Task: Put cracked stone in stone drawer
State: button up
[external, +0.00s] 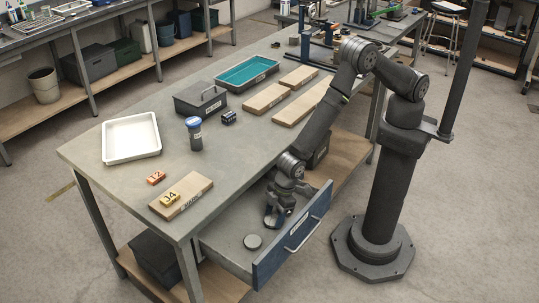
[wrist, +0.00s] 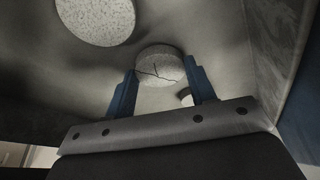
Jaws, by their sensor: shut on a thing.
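My gripper (external: 275,222) is low inside the open drawer (external: 232,250), which has a blue front (external: 291,240) and a metal handle. In the wrist view my gripper (wrist: 162,85) has its two blue fingers shut on the cracked stone (wrist: 158,64), a pale speckled disc with dark crack lines. I cannot tell whether the stone touches the drawer floor. Another round speckled stone (wrist: 95,18) lies beside it. A grey round stone (external: 252,241) also shows in the drawer in the external view. Part of a small round thing (wrist: 185,96) shows near the right finger.
The drawer walls stand close around my gripper.

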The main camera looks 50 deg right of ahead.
jog(key=shift+f, duration=0.3)
jog(key=o, duration=1)
jog(key=shift+r, duration=0.4)
jog(key=v, duration=1.1)
jog(key=shift+s+d+r, duration=0.1)
jog(key=shift+d+r, duration=0.05)
jog(key=shift+r, duration=0.05)
jog(key=shift+f, duration=0.15)
